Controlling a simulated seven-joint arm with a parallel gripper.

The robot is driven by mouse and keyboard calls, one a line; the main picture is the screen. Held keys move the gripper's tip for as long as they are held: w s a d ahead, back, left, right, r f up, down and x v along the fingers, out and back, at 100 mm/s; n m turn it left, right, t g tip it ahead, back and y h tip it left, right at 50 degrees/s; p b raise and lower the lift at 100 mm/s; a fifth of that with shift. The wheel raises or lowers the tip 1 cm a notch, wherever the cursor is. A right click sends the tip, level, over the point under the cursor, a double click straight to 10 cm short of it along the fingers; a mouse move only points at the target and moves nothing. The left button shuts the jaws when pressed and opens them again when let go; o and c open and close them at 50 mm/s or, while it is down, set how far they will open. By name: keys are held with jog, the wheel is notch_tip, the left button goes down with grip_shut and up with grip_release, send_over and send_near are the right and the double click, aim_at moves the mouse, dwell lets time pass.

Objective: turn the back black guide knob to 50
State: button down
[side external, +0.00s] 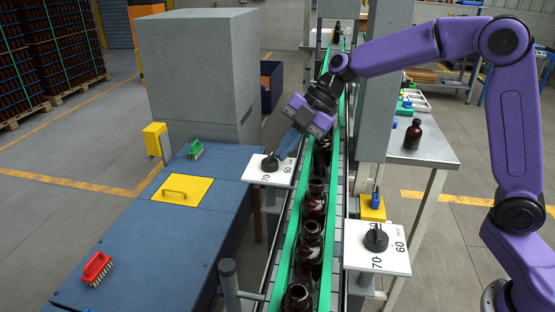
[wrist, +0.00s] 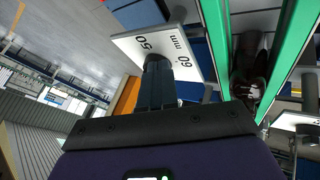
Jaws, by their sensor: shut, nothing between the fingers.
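The black guide knob (side external: 270,163) at the back left sits on a white scale plate (side external: 252,172) beside the conveyor; 70 and 60 are readable in the side view. My gripper (side external: 279,157) reaches down to this knob from the upper right, its blue fingers shut with nothing between them. The fingertips are right beside or against the knob; I cannot tell if they touch. In the wrist view the shut fingers (wrist: 157,72) partly hide the knob (wrist: 155,60), and the plate (wrist: 178,38) shows 50 and 60 mm. The pointer's exact reading is hidden.
A second black knob (side external: 376,238) on a white plate stands front right. Amber bottles (side external: 310,240) stand in line on the conveyor between green guide rails (side external: 286,248). A grey cabinet (side external: 195,85) rises behind the blue bench (side external: 165,235). A red brush (side external: 97,267) lies on the bench.

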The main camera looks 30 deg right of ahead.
jog(key=shift+a, duration=0.1)
dwell(0.7)
jog(key=shift+a, duration=0.85)
jog(key=d, duration=0.1)
jog(key=s+d, duration=0.1)
jog(key=d, duration=0.3)
jog(key=shift+s+d, duration=0.15)
jog(key=shift+s, duration=0.2)
jog(key=w+d+r, duration=0.1)
jog(key=d+r, duration=0.5)
jog(key=r, duration=0.2)
jog(key=a+f+n+g, duration=0.1)
jog(key=a+f, duration=0.1)
jog(key=s+a+f+n+g, duration=0.1)
jog(key=a+f+n, duration=0.1)
jog(key=s+a+f+n+g, duration=0.1)
jog(key=a+f, duration=0.1)
jog(key=shift+s+a+f, duration=0.15)
jog(key=shift+a+f, duration=0.05)
jog(key=shift+a, duration=0.15)
jog(key=a, duration=0.1)
jog(key=w+a, duration=0.1)
jog(key=shift+w+a+f, duration=0.15)
jog(key=shift+a+f, duration=0.25)
jog(key=shift+w+a, duration=0.35)
jog(key=shift+a, duration=0.25)
